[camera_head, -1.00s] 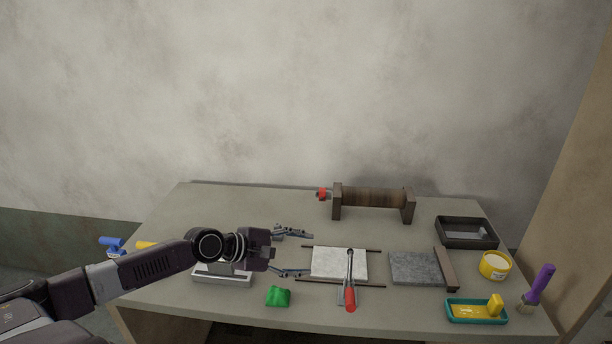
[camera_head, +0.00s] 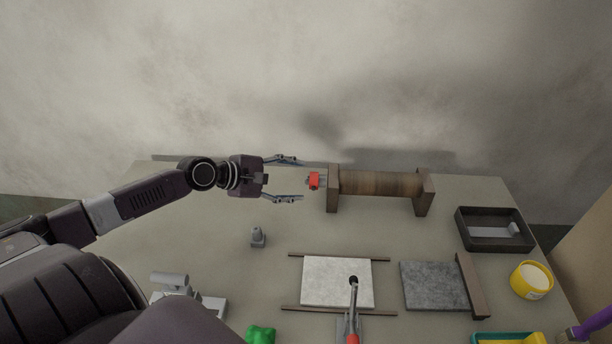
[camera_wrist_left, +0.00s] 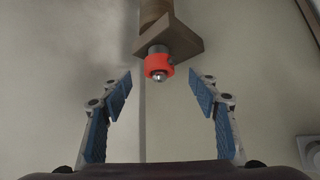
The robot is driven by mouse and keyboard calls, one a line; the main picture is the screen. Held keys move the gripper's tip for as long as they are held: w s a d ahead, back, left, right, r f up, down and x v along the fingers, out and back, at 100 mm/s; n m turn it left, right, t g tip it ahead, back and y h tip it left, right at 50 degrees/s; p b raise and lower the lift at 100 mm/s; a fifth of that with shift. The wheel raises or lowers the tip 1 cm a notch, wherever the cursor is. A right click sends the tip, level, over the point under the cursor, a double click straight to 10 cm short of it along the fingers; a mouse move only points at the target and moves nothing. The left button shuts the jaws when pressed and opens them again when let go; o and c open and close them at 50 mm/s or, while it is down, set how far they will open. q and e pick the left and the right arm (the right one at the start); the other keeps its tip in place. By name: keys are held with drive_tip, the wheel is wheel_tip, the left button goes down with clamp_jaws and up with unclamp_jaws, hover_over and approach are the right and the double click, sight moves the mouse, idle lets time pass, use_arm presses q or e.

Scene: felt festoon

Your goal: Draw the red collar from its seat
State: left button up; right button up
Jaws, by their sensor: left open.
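The red collar (camera_head: 314,181) sits on a metal shaft at the left end of the wooden roller stand (camera_head: 333,193). In the left wrist view the collar (camera_wrist_left: 158,65) is a red ring around the shaft, with a rounded metal tip (camera_wrist_left: 159,76) poking out towards me. My left gripper (camera_head: 290,181) is open and level with the collar, to its left. In the left wrist view its blue-padded fingers (camera_wrist_left: 165,92) stand wide apart, with the collar beyond the fingertips, roughly centred and not touched. My right gripper is not in view.
A white felt square (camera_head: 337,281) between dark rods and a grey felt square (camera_head: 433,287) lie in front. A small grey post (camera_head: 257,237) stands below my gripper. A black tray (camera_head: 494,230) and yellow tub (camera_head: 531,279) are at right. The wall is close behind.

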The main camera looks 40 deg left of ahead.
sight(311, 180)
use_arm(q)
drive_tip(key=shift+w+d, duration=0.25)
drive_tip(key=shift+w, duration=0.1)
drive_tip(key=x, duration=0.5)
drive_tip(key=shift+a+f, duration=0.1)
drive_tip(key=shift+a, duration=0.05)
drive_tip(key=shift+w+d+f, duration=0.25)
drive_tip(key=shift+w+f, duration=0.05)
drive_tip(key=shift+w, duration=0.15)
drive_tip(key=shift+f, duration=0.1)
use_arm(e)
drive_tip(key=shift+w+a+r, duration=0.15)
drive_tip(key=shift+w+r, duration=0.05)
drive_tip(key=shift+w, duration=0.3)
use_arm(q)
drive_tip(key=c, duration=1.4)
drive_tip(key=shift+o, duration=0.2)
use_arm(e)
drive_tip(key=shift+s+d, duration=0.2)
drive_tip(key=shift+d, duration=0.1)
